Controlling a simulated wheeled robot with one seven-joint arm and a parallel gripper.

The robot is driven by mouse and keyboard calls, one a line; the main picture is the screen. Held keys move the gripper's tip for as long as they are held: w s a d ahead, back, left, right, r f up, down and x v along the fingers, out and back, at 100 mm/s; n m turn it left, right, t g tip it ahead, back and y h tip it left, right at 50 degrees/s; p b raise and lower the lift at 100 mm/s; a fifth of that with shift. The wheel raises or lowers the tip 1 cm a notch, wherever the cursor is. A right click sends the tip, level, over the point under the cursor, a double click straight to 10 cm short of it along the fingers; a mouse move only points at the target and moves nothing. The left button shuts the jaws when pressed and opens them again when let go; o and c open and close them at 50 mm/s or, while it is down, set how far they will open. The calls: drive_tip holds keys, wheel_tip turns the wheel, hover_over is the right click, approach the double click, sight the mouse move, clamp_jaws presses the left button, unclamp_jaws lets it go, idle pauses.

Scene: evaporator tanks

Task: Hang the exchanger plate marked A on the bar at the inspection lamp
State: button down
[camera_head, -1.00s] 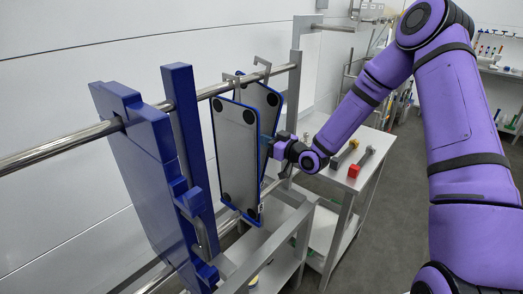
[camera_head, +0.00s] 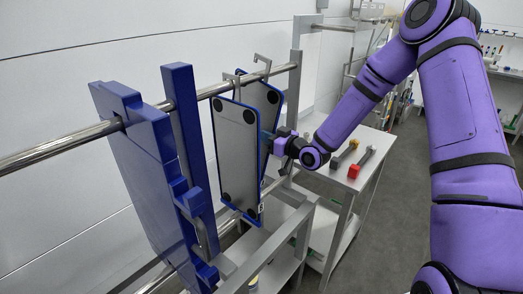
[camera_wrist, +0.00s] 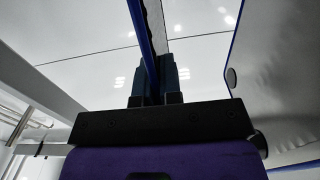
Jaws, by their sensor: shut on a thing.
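Two grey exchanger plates with blue edges hang close together, tilted against each other in the picture. The near plate (camera_head: 236,150) shows black round spots near its corners. The far plate (camera_head: 267,101) is partly hidden behind it. Their metal hooks (camera_head: 262,64) are at the upper bar (camera_head: 215,91); whether each rests on it is hard to tell. My gripper (camera_head: 269,141) is shut on a plate edge, apparently the far plate's. In the wrist view the held plate (camera_wrist: 142,40) stands edge-on between my fingers (camera_wrist: 152,83), with another plate (camera_wrist: 285,75) at right. No letter A is readable.
Thick blue end plates (camera_head: 140,165) hang on the bar at left. A grey frame (camera_head: 262,255) stands below the plates. A side table (camera_head: 345,180) at right bears a red-ended tool (camera_head: 355,171) and a yellow-ended one. The bar is bare toward its right post (camera_head: 295,75).

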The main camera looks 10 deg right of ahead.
drive_tip(key=v, duration=0.7)
drive_tip(key=shift+r, duration=0.15)
idle(0.9)
drive_tip(key=shift+d, duration=0.1)
idle(0.3)
